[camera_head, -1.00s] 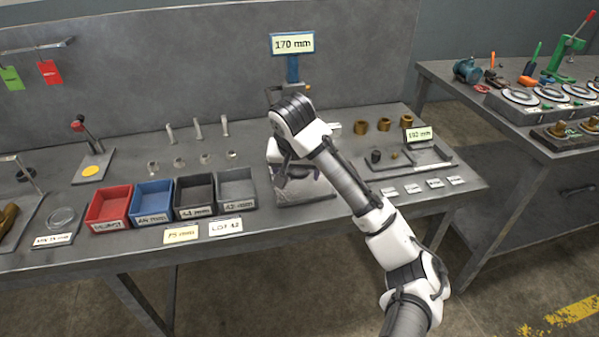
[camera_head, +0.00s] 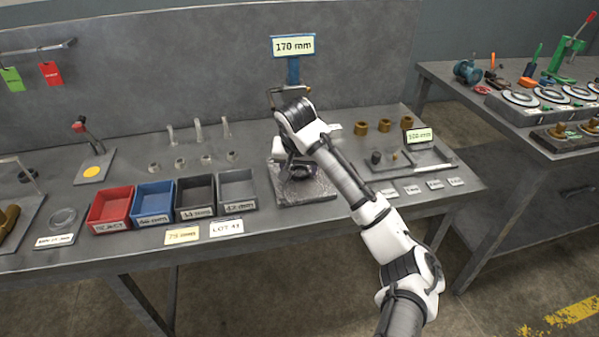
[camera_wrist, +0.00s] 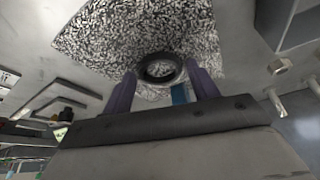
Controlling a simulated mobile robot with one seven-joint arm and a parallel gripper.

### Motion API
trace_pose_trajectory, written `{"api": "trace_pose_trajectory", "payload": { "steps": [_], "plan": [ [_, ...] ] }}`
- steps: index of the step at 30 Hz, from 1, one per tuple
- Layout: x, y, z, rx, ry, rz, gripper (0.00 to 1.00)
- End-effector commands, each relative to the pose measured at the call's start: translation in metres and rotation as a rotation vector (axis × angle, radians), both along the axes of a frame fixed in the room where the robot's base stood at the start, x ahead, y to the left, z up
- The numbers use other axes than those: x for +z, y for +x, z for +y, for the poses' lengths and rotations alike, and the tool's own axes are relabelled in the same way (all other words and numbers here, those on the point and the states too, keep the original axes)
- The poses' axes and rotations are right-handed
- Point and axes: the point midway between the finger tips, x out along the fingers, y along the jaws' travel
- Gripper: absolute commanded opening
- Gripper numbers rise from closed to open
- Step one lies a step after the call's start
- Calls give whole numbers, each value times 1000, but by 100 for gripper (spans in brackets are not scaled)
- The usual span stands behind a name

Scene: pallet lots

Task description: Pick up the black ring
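A black ring (camera_wrist: 160,68) lies on a black-and-white speckled plate (camera_wrist: 105,35) in the wrist view. My gripper (camera_wrist: 163,80) is open, with its two purple fingers apart and the ring just beyond and between the fingertips. I cannot tell whether either finger touches the ring. In the head view the speckled plate (camera_head: 318,192) lies on the bench under my gripper (camera_head: 298,168), whose dark end blends with the ring there.
Red, blue, black and grey bins (camera_head: 238,190) stand to the left of the plate. A post with a 170 mm sign (camera_head: 293,45) stands behind. A grey tray (camera_head: 430,160) with small parts and several brass bushings (camera_head: 361,128) lie to the right.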

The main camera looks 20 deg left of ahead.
Motion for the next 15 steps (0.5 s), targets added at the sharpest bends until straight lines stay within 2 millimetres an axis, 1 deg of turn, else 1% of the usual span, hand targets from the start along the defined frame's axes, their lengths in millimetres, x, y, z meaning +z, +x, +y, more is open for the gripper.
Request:
{"api": "trace_pose_trajectory", "payload": {
  "steps": [1,7,9,15],
  "plan": [
    [0,0,0,0,0,0,53],
    [0,0,0,0,0,0,26],
    [0,0,0,0,0,0,21],
    [0,0,0,0,0,0,21]
  ]
}}
